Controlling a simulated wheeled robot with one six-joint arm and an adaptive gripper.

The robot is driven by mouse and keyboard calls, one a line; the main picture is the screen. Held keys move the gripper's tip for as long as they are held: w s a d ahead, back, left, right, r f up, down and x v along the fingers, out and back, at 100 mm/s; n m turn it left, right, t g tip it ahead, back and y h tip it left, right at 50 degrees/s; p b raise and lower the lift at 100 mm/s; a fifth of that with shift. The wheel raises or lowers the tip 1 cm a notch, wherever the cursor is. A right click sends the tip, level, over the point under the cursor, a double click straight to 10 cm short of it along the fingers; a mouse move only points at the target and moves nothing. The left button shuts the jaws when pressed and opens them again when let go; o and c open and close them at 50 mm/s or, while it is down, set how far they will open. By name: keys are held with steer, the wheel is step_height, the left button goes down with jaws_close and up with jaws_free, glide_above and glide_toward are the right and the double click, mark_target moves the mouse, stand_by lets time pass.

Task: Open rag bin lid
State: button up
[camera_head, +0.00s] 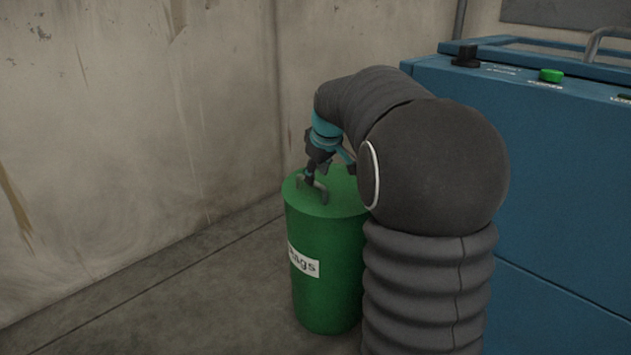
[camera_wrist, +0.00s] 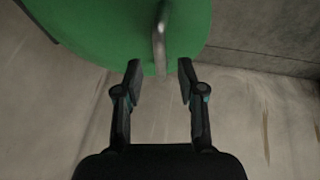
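The green rag bin (camera_head: 325,270) stands on the floor near the wall corner, with a white label ending in "ags" on its side. Its lid (camera_head: 335,207) looks closed and carries a metal handle (camera_head: 322,192). My gripper (camera_head: 311,180) is at the handle, pointing down over the lid. In the wrist view, my gripper (camera_wrist: 160,70) is open, with one finger on each side of the near end of the handle (camera_wrist: 159,35). Gaps show between the handle and both fingers. The green lid (camera_wrist: 100,30) fills the upper part there. My arm hides the bin's right side.
A blue machine (camera_head: 560,170) with a green button (camera_head: 551,76) and a black knob (camera_head: 466,56) stands to the right. Stained concrete walls (camera_head: 130,120) rise behind and left of the bin. The floor (camera_head: 220,300) left of the bin is clear.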

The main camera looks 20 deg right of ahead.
steer(key=shift+x, duration=1.3)
jaws_close()
